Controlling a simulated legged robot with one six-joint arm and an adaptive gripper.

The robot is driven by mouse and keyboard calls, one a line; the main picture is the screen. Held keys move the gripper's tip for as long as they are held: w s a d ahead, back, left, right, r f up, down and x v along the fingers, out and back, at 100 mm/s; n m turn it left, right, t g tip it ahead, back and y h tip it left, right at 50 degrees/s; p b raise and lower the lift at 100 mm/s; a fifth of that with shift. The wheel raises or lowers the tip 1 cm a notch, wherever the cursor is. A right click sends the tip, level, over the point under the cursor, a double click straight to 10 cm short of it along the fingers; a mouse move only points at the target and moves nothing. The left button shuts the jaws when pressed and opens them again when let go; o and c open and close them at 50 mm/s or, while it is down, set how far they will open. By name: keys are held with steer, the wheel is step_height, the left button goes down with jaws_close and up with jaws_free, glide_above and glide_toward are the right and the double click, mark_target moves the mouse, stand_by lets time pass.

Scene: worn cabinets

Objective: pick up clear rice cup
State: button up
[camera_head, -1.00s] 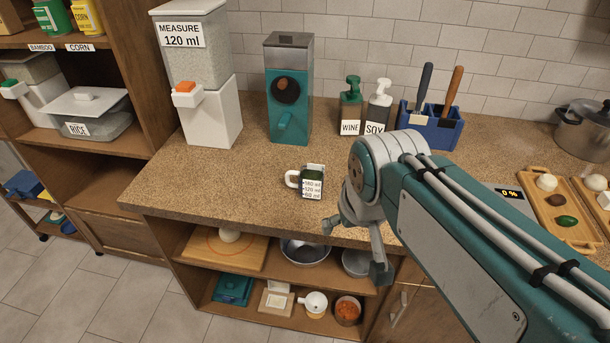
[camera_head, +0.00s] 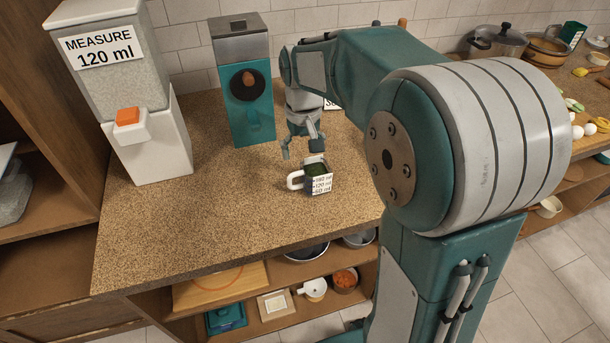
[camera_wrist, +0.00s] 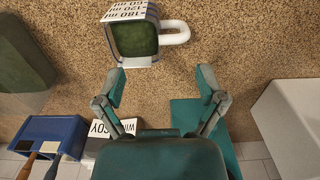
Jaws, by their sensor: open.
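The measuring cup (camera_head: 320,184) stands upright on the counter. It has a white handle on its left side, a white label with 180, 120 and 60 ml marks, and a dark green inside. In the wrist view the cup (camera_wrist: 133,40) is at the top, with its handle pointing right. My gripper (camera_head: 302,151) points down just behind and above the cup, its fingers apart and empty. In the wrist view my gripper (camera_wrist: 160,83) has its fingertips just short of the cup, not around it.
A white rice dispenser (camera_head: 146,140) marked 120 ml stands at the left, and a teal machine (camera_head: 246,105) stands behind. The wrist view shows a blue holder (camera_wrist: 62,128) with handled tools and a labelled bottle (camera_wrist: 112,128). The counter (camera_head: 200,220) left of the cup is clear.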

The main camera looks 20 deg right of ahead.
mark_target(298, 186)
steer(key=f, duration=0.3)
steer(key=a+f, duration=0.1)
steer(key=f, duration=0.6)
steer(key=shift+a, duration=0.25)
steer(key=shift+d+f, duration=0.1)
steer(key=shift+f, duration=0.3)
steer(key=c, duration=1.2)
